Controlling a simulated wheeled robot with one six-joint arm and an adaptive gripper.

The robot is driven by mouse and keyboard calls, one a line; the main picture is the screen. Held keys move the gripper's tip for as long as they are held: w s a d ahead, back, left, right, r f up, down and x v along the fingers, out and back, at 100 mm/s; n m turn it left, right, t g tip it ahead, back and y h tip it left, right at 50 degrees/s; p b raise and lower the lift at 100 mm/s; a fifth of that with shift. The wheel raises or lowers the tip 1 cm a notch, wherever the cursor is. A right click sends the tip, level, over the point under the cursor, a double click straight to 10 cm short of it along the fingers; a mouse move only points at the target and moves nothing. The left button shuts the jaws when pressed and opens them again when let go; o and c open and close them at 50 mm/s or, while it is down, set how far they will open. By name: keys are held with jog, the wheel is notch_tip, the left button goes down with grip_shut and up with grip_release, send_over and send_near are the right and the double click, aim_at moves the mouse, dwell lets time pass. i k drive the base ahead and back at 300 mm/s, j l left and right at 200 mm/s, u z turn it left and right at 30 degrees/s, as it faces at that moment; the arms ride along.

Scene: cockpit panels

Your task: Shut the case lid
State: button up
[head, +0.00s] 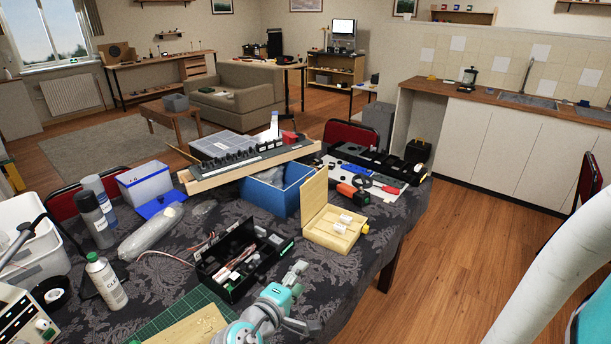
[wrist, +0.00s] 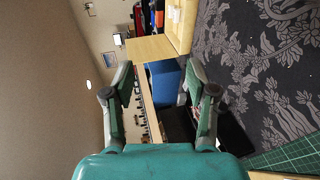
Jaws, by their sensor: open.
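A light wooden case (head: 338,228) stands open near the right front edge of the cloth-covered table. Its lid (head: 314,194) stands raised at its left side, and small white items lie inside. In the wrist view, the lid (wrist: 150,48) and case (wrist: 182,22) show beyond the fingertips, turned sideways. My gripper (head: 303,294) is open and empty at the table's front, nearer the camera than the case and apart from it. Its two fingers also show wide apart in the wrist view (wrist: 158,85).
A black compartment box (head: 243,262) with cables lies left of the case. A blue bin (head: 262,195) stands behind the lid, under a long wooden-edged panel (head: 250,162). An orange-and-black tool (head: 353,194) lies behind the case. A green mat (head: 165,320) lies at the front.

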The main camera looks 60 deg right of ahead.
aim_at(314, 191)
jog(key=i+l, duration=0.2)
jog(key=l, duration=0.15)
jog(key=i+l, duration=0.2)
jog(key=l, duration=0.15)
jog(key=i+l, duration=0.4)
jog(key=l, duration=0.25)
